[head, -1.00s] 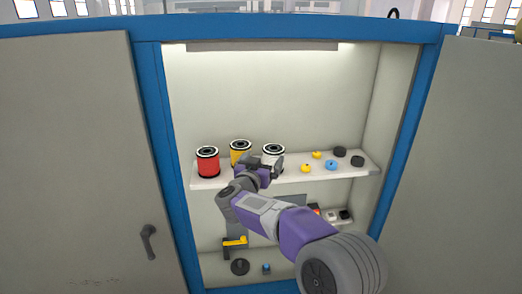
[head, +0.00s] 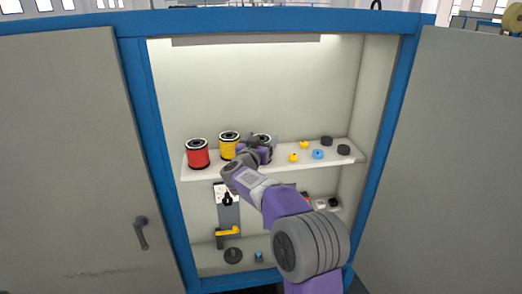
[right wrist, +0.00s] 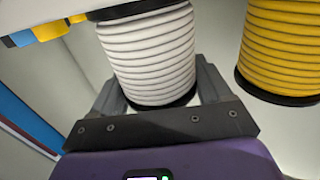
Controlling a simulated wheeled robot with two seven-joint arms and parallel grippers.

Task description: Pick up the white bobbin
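The white bobbin (head: 264,138) stands upright at the upper shelf, right of the yellow bobbin, and is mostly hidden in the head view by my right gripper (head: 257,150). In the right wrist view the white bobbin (right wrist: 150,55) fills the middle, with its white winding and black end flanges. The fingers of my right gripper (right wrist: 160,95) lie against both its sides and look shut on it. I cannot tell whether its base touches the shelf. My left gripper is not in view.
The yellow bobbin (head: 229,145) stands close beside the white one, with the red bobbin (head: 197,154) further left. Small yellow, blue and black parts lie on the shelf (head: 205,174) to the right. The open cabinet doors (head: 60,150) flank the opening. Tools and parts occupy the lower shelf.

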